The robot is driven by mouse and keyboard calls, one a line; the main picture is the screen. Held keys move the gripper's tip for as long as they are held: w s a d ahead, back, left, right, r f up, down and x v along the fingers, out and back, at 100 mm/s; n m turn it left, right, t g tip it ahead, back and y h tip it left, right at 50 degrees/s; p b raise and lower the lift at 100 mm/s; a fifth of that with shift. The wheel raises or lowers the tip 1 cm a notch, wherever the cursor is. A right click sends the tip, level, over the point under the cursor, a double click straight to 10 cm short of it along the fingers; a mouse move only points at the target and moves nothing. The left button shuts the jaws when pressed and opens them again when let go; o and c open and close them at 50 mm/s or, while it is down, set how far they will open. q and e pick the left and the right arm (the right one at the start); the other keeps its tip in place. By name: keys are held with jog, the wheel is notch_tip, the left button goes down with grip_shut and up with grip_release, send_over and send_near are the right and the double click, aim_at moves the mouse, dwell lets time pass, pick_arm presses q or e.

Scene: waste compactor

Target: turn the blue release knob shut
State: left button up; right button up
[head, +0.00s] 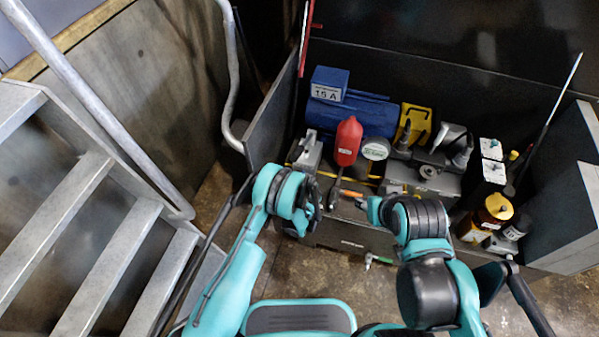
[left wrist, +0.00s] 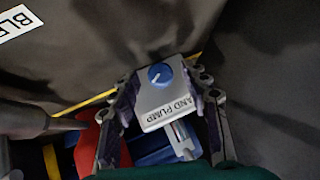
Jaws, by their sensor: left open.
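The hand pump is a grey box with a "HAND PUMP" label, partly cut off in the left wrist view (left wrist: 157,100). Its round blue release knob (left wrist: 160,75) carries a small white mark. My left gripper (left wrist: 163,82) is open, with one finger on each side of the pump body around the knob; contact cannot be told. In the head view the grey pump (head: 307,152) stands left of the red bottle, just beyond my left wrist. The knob is too small to make out there. My right arm reaches in from the right; its fingers cannot be made out.
A red bottle (head: 347,141) stands close right of the pump. Behind are a blue case (head: 362,116) and a small blue box (head: 329,84). Dark bin walls (head: 272,118) bound the left side. Metal stairs (head: 104,268) lie far left.

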pick_arm(q)
jog(key=shift+w+f, duration=0.3)
jog(key=shift+s+r, duration=0.15)
jog(key=shift+c, duration=0.7)
grip_shut()
pick_arm(e)
jog(key=shift+w, duration=0.25)
pick_arm(q)
jog(key=shift+a+h, duration=0.1)
jog(key=shift+h, duration=0.2)
jog(key=shift+w+a+n+g+h, duration=0.25)
jog(key=shift+n+g+h, duration=0.25)
jog(key=shift+n+h, duration=0.3)
jog(key=shift+a+n+g+h, duration=0.1)
jog(key=shift+n+g+h, duration=0.35)
jog(key=shift+h, duration=0.95)
